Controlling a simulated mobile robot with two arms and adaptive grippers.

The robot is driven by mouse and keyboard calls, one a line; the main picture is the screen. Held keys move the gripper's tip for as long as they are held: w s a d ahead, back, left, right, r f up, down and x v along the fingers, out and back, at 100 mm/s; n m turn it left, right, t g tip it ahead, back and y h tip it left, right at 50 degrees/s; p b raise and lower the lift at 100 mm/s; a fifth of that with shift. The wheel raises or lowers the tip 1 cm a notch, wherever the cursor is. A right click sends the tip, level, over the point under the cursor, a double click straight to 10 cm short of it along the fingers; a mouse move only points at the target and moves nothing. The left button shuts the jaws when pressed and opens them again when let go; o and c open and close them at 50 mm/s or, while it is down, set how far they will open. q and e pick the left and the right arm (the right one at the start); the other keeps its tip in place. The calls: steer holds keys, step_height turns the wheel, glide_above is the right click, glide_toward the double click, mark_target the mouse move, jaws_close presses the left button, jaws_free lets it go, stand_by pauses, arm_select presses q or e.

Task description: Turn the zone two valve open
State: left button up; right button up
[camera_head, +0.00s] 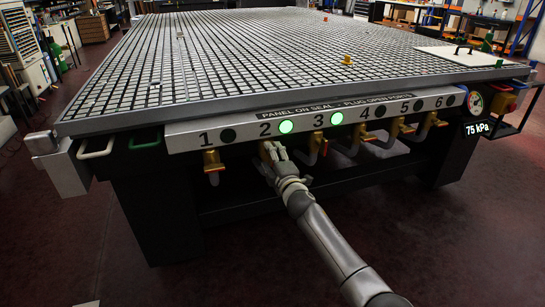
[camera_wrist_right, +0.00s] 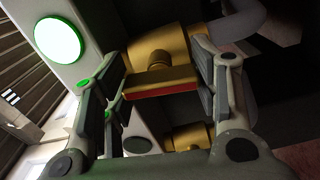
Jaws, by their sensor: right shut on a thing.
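The zone two valve (camera_wrist_right: 157,48) is a brass body with a red handle (camera_wrist_right: 162,84), seen close in the right wrist view. My right gripper (camera_wrist_right: 160,92) has its fingers on both sides of the handle and is shut on it. In the head view my right gripper (camera_head: 270,152) is at the valve below the number 2 and mostly covers it. The round lamp beside the 2 (camera_head: 286,127) is lit green; it also shows large in the wrist view (camera_wrist_right: 58,40). My left gripper is not in view.
The lamp beside the 3 (camera_head: 336,118) is also green; the other zone lamps are dark. Brass valves stand close by at 1 (camera_head: 212,160) and 3 (camera_head: 317,142). A display (camera_head: 477,128) reads 75 kPa. The grid table top (camera_head: 250,65) overhangs the valves.

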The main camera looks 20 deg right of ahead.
steer(key=shift+n, duration=0.6)
steer(key=shift+f, duration=0.1)
steer(key=o, duration=1)
steer(key=s, duration=1.2)
steer(key=shift+d, duration=0.2)
